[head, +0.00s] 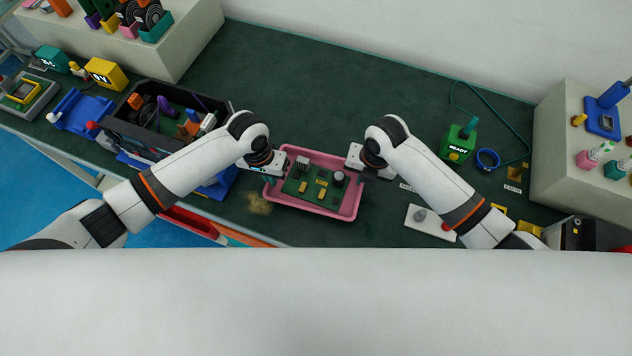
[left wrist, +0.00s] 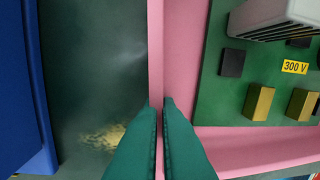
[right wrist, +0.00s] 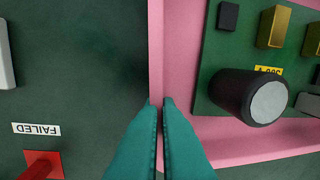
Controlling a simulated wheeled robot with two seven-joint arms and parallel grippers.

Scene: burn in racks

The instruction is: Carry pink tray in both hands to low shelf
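The pink tray (head: 316,209) lies level over the dark green worktop in the head view, between my two hands. A green circuit board (head: 308,190) with several yellow blocks, a ribbed grey part and a dark cylinder (right wrist: 250,97) sits in it. My left gripper (left wrist: 159,104) is shut on the tray's left wall. My right gripper (right wrist: 160,104) is shut on its right wall. Whether the tray touches the worktop is hard to tell. No low shelf can be clearly made out.
A dark bin of loose parts (head: 122,127) stands left of the tray. At right are a green READY block (head: 457,146), a coiled blue cable and a white plate with a red knob (head: 446,227). Pale raised blocks stand at both sides. The worktop behind the tray (head: 330,90) is clear.

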